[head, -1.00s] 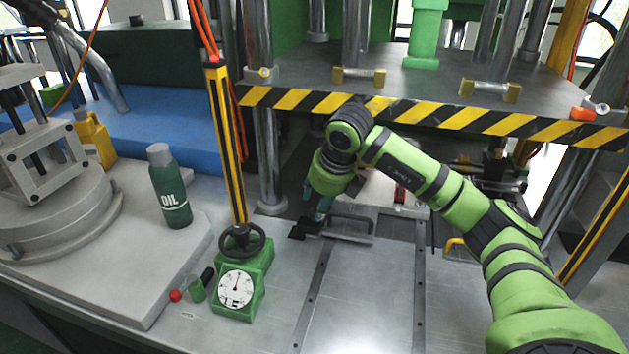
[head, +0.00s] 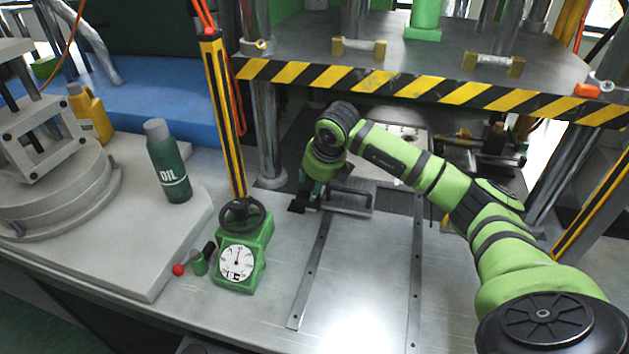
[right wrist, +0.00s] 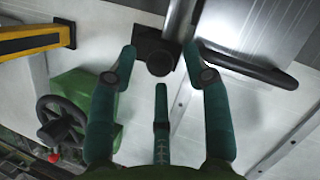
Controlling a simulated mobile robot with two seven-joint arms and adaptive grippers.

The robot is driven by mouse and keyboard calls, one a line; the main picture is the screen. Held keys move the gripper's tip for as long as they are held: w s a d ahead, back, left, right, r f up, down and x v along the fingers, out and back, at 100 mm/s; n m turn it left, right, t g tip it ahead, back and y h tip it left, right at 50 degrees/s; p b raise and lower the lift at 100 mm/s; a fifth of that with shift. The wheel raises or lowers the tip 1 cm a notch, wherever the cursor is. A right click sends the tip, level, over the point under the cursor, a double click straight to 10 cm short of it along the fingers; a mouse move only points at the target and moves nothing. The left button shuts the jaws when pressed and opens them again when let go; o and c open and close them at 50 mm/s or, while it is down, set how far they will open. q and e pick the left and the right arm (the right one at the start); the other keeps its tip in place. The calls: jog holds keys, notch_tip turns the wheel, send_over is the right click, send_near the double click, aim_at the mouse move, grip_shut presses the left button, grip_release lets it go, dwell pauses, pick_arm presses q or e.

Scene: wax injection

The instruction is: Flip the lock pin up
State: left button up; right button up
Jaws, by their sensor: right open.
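The lock pin looks to be the black piece with a round knob (right wrist: 159,63) at the top middle of the right wrist view. In the head view a black part (head: 298,206) shows low beside my gripper. My right gripper (head: 309,193) reaches down at the left end of the mold handle. In the right wrist view its green fingers (right wrist: 160,70) are spread open on either side of the knob, with a third finger below it. No contact is clear. My left gripper is out of view.
A metal handle (head: 346,210) lies right of my gripper on the plate between two rails (head: 311,270). A green gauge box with handwheel (head: 243,258) stands front left, beside a yellow-black post (head: 229,120).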

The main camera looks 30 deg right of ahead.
grip_shut()
jog(key=shift+w+r+p, duration=0.15)
jog(key=shift+r+p, duration=0.2)
jog(key=shift+r, duration=1.05)
grip_release()
jog(key=v, duration=0.6)
jog(key=s, duration=1.2)
jog(key=shift+a+f, duration=0.4)
jog(key=shift+f, duration=0.05)
